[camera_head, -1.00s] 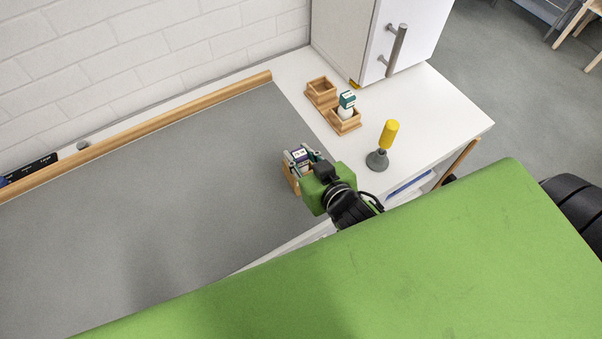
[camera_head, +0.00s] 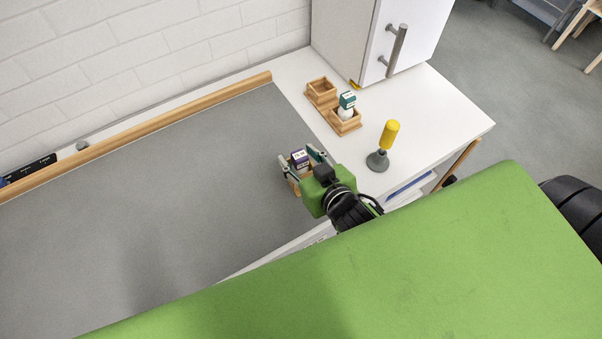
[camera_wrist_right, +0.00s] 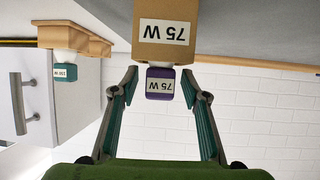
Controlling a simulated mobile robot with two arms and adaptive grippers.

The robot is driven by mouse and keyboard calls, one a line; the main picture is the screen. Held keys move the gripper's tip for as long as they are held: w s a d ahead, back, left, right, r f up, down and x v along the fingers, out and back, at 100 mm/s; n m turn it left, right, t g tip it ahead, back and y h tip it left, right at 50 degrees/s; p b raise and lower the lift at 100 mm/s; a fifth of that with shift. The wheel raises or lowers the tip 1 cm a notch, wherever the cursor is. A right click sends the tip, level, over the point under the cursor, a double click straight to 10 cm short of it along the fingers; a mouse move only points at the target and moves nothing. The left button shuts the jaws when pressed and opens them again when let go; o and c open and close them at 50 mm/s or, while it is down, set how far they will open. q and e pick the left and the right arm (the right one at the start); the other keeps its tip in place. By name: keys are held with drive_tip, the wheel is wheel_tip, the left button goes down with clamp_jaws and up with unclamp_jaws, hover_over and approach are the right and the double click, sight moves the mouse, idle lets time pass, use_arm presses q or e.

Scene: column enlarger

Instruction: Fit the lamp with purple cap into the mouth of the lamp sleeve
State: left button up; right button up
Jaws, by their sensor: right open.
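The lamp with purple cap (camera_head: 300,157) is upright over the grey mat. In the upside-down right wrist view, its purple cap (camera_wrist_right: 160,88) reads 75 W and its white bulb meets a wooden block (camera_wrist_right: 165,32), also labelled 75 W, which looks like the lamp sleeve. The bulb's lower part is hidden in or behind the block, so its depth cannot be told. My right gripper (camera_wrist_right: 159,77) is open, with one finger on each side of the lamp and clear gaps to the cap. My left gripper is not in view.
A teal-capped lamp (camera_head: 347,101) stands in a wooden holder (camera_head: 346,124), beside an empty wooden holder (camera_head: 321,92). A yellow-handled tool (camera_head: 389,135) stands on the white top at right. A white cabinet (camera_head: 350,35) is behind. The grey mat (camera_head: 150,210) is clear to the left.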

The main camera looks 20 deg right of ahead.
idle(0.3)
drive_tip(key=p+v, duration=0.3)
drive_tip(key=v, duration=0.5)
idle(1.3)
idle(0.3)
drive_tip(key=v, duration=0.7)
drive_tip(key=shift+s, duration=0.2)
drive_tip(key=shift+d+r, duration=0.1)
drive_tip(key=shift+r, duration=0.05)
